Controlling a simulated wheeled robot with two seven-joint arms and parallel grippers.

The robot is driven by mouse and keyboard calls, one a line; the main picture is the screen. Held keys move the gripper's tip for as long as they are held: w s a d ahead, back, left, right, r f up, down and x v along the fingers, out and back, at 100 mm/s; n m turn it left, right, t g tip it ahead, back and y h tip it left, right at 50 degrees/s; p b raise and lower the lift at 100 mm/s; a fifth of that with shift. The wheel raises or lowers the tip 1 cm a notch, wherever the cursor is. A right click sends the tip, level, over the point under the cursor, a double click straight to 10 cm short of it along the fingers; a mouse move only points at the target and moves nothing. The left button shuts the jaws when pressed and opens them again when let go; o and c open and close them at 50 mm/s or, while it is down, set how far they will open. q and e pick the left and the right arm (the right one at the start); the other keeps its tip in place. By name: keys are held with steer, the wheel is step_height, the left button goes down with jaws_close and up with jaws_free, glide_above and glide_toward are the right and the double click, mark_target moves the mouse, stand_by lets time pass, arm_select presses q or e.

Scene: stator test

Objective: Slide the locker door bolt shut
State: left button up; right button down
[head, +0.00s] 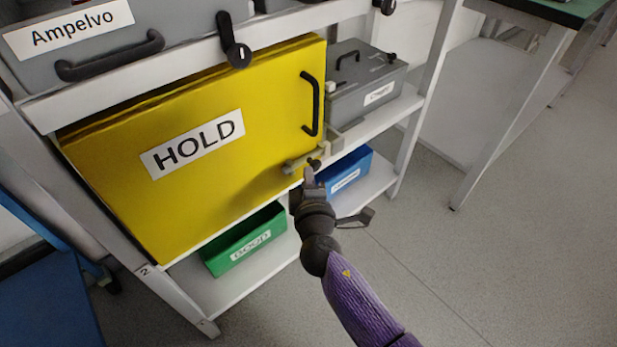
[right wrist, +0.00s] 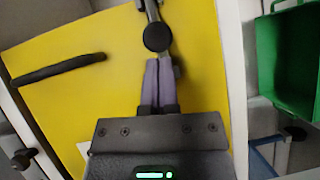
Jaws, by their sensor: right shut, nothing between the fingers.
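The yellow locker door (head: 240,100), labelled HOLD, stands closed or nearly so in the shelf frame; it also fills much of the right wrist view (right wrist: 110,40). The grey bolt (head: 293,165) is at its lower right corner, with a round dark knob (head: 314,164). A grey bracket (head: 334,143) sits just right of the door edge. Whether the bolt reaches into it I cannot tell. My right gripper (head: 308,174) is shut and empty at the knob. In the right wrist view its fingertips (right wrist: 158,62) are right by the knob (right wrist: 157,37); contact is unclear. My left gripper is out of view.
A black door handle (head: 310,104) is above the bolt. A grey case (head: 368,85) stands right of the door. A blue bin (head: 347,172) and a green bin (head: 243,240) are on the lower shelf. The floor (head: 500,260) at right is clear.

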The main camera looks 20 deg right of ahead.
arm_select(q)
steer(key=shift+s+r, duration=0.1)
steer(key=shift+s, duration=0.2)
